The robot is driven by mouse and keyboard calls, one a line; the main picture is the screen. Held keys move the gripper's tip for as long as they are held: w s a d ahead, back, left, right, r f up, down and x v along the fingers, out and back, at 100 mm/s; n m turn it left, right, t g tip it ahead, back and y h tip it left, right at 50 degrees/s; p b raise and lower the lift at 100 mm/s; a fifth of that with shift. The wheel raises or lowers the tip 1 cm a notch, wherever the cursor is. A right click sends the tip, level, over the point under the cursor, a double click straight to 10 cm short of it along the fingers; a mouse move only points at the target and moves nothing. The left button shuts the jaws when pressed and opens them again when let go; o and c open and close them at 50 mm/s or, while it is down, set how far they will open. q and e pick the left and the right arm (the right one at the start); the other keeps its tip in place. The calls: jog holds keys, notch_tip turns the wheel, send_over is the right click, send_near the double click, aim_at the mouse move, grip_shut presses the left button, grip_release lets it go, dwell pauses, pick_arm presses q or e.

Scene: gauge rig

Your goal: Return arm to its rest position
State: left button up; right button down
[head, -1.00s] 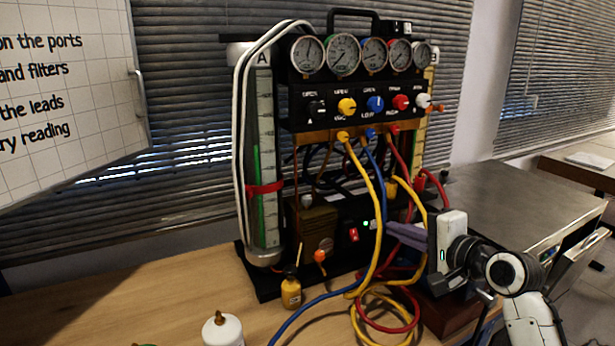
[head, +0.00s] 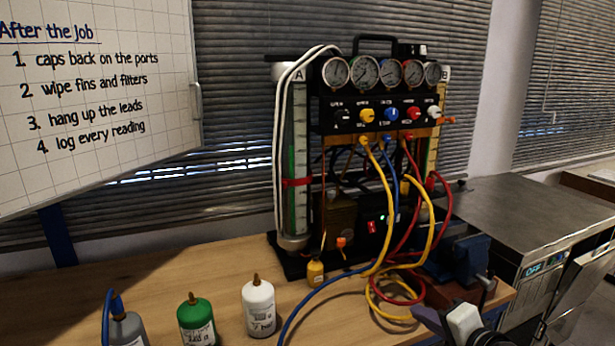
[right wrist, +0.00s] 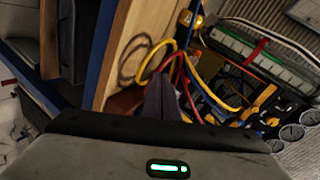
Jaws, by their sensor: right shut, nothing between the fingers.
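My right gripper (head: 424,314) shows at the bottom right of the head view, its purple-grey fingers at the table's front edge and the arm mostly cut off by the frame. In the right wrist view the fingers (right wrist: 160,98) are shut together with nothing held. The gauge rig (head: 380,115) stands upright at the back of the table, with dials, coloured knobs and hoses. The gripper is in front of and below the rig, apart from it. My left gripper is not in view.
Yellow, blue and red hoses (head: 392,268) loop down onto the wooden table (head: 180,280). A blue vise (head: 462,258) sits at the table's right end. White (head: 258,308), green (head: 197,322) and grey (head: 126,330) bottles stand at the front. A metal-topped unit (head: 540,205) is at right.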

jog(key=s+a+f+n+g+h, duration=0.15)
jog(key=s+f+n, duration=0.45)
jog(key=s+f, duration=0.9)
jog(key=s+a+f+n+g, duration=0.1)
jog(key=s+a+f+n, duration=0.1)
jog(key=s+f, duration=0.3)
jog(key=s+a+f+n+g, duration=0.1)
jog(key=s+a+f+n, duration=0.2)
jog(key=s+f, duration=0.3)
jog(key=s+n, duration=0.1)
jog(key=s, duration=0.4)
jog(key=shift+s+n+g, duration=0.35)
jog(key=shift+s+n, duration=0.05)
